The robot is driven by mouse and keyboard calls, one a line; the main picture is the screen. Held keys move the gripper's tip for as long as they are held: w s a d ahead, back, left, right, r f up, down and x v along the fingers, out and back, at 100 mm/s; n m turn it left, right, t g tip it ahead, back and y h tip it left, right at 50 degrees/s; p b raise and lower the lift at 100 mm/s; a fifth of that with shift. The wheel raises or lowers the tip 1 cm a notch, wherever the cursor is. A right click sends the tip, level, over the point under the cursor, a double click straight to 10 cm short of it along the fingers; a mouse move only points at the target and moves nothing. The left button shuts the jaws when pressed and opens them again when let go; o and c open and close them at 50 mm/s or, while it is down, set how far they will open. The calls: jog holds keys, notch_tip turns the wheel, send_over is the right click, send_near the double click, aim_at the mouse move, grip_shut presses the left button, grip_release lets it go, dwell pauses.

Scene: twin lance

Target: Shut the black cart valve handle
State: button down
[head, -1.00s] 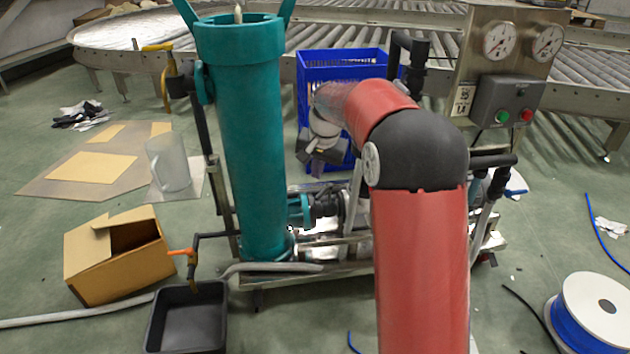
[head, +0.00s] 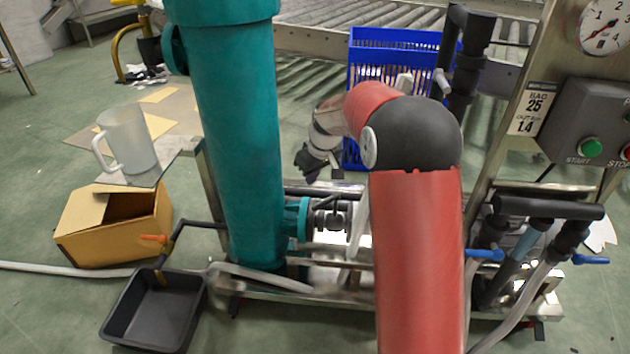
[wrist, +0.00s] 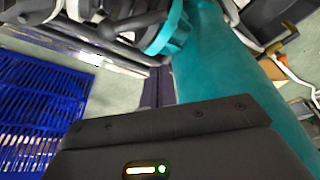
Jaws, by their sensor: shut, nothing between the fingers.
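A black valve (head: 332,216) sits low on the cart, joined to the teal flange beside the tall teal vessel (head: 240,140). Its handle is too small in the head view to read its angle clearly. In the wrist view a black lever-like part (wrist: 135,24) shows at the top, left of the teal flange (wrist: 172,28). My gripper (head: 308,168) hangs above and slightly left of the valve, apart from it, partly hidden behind my red arm. In the wrist view its fingers (wrist: 155,88) are together and empty, with the teal vessel (wrist: 225,85) close on their right.
A blue crate (head: 400,50) stands behind my arm. Blue-handled valves (head: 485,254) and black pipes are at the right under the control box (head: 590,125). A cardboard box (head: 115,225), black tray (head: 155,310) and clear jug (head: 127,140) lie left.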

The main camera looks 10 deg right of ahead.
jog(key=b+x, duration=0.1)
jog(key=x, duration=0.6)
jog(key=shift+w+f, duration=0.2)
jog(key=shift+f, duration=0.15)
jog(key=s, duration=0.1)
jog(key=s+d, duration=0.1)
jog(key=s, duration=0.1)
jog(key=shift+s+d+r, duration=0.2)
jog(key=shift+d+r, duration=0.1)
